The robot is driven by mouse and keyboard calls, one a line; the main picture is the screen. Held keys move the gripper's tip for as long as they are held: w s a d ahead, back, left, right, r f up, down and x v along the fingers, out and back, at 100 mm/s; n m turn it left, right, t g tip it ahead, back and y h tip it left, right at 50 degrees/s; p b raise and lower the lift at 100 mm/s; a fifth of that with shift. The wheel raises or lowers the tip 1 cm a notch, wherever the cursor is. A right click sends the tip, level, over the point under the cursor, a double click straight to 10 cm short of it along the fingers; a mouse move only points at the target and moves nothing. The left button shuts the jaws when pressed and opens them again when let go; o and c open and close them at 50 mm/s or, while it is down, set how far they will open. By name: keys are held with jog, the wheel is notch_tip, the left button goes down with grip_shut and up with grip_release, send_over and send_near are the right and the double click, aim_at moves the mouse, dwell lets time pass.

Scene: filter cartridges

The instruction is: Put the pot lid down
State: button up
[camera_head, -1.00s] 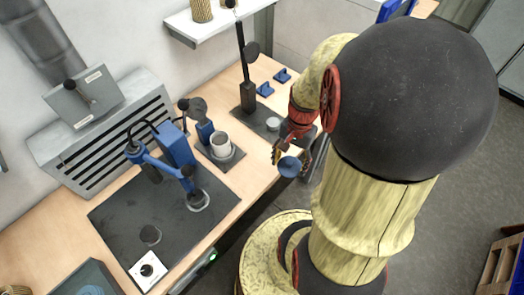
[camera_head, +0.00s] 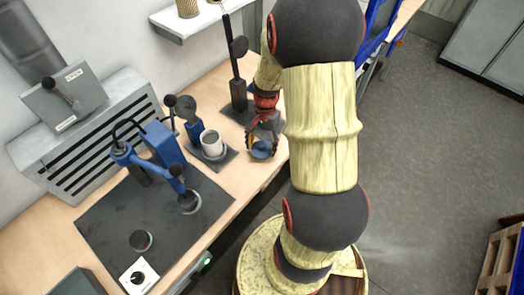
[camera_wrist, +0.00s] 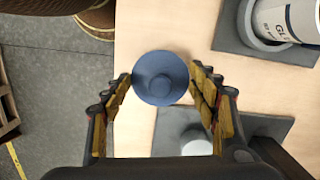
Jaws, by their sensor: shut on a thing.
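The pot lid (camera_wrist: 161,79) is a round blue disc with a raised knob. It is between the fingers of my gripper (camera_wrist: 163,84) in the wrist view, held above the pale wooden bench. In the head view the lid (camera_head: 262,151) hangs under my gripper (camera_head: 263,138), near the bench's front edge. The white pot (camera_head: 211,143) stands open on a dark square base to the left of the lid. In the wrist view the labelled pot (camera_wrist: 289,20) is at the upper right, apart from the lid. My arm hides part of the bench behind the gripper.
A dark base plate (camera_head: 236,111) with a black post stands behind my gripper. A blue lever press (camera_head: 160,150) stands on a dark mat (camera_head: 110,228) at the left. A wall shelf (camera_head: 188,22) is above. Bare bench lies below the lid.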

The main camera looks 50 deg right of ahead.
aim_at(262, 149)
jog(key=shift+s+f+b, duration=0.1)
jog(key=shift+f+b, duration=0.3)
jog(key=shift+f, duration=1)
jog(key=shift+f, duration=0.1)
jog(key=shift+f, duration=0.1)
jog(key=o, duration=1)
jog(key=shift+c, duration=0.2)
